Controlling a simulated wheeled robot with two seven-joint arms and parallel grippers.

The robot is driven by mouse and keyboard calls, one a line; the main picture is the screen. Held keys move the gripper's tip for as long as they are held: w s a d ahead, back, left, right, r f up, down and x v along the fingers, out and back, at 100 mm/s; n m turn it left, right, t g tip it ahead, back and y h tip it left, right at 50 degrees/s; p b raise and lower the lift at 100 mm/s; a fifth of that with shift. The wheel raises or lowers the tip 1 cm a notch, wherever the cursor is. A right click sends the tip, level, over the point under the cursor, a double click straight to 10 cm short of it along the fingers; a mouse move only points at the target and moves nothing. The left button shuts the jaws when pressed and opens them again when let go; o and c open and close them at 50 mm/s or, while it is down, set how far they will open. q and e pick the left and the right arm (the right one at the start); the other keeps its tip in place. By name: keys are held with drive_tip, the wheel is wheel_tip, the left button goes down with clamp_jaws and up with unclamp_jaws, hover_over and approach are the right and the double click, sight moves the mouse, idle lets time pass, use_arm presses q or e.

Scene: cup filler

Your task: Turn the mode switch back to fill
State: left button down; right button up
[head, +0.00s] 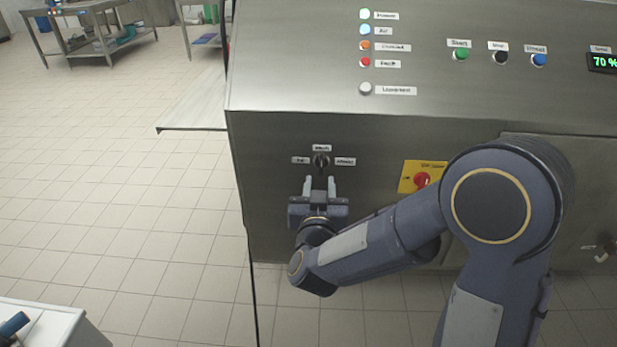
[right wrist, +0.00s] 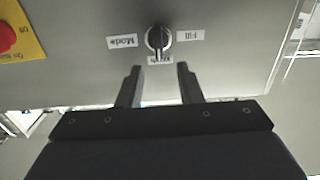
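The mode switch (head: 321,161) is a small black knob on the steel front of the machine. Small white labels surround it, and the one to its left in the head view seems to read "Fill". In the right wrist view the switch (right wrist: 158,40) appears upside down, its grip bar roughly upright, with the "Fill" label (right wrist: 190,36) on the right. My right gripper (head: 320,182) is just below the switch in the head view, fingers apart and empty. In the right wrist view its fingertips (right wrist: 160,68) lie either side of the knob's line, short of it. My left gripper is out of view.
A yellow plate with a red rotary switch (head: 422,181) is right of the mode switch, close to my right forearm. Indicator lamps (head: 365,38), buttons (head: 499,57) and a "70 %" display (head: 603,62) are on the panel above. Open tiled floor lies to the left.

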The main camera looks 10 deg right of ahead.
sight(321, 165)
drive_tip(key=x, duration=0.7)
drive_tip(key=shift+d, duration=0.15)
clamp_jaws()
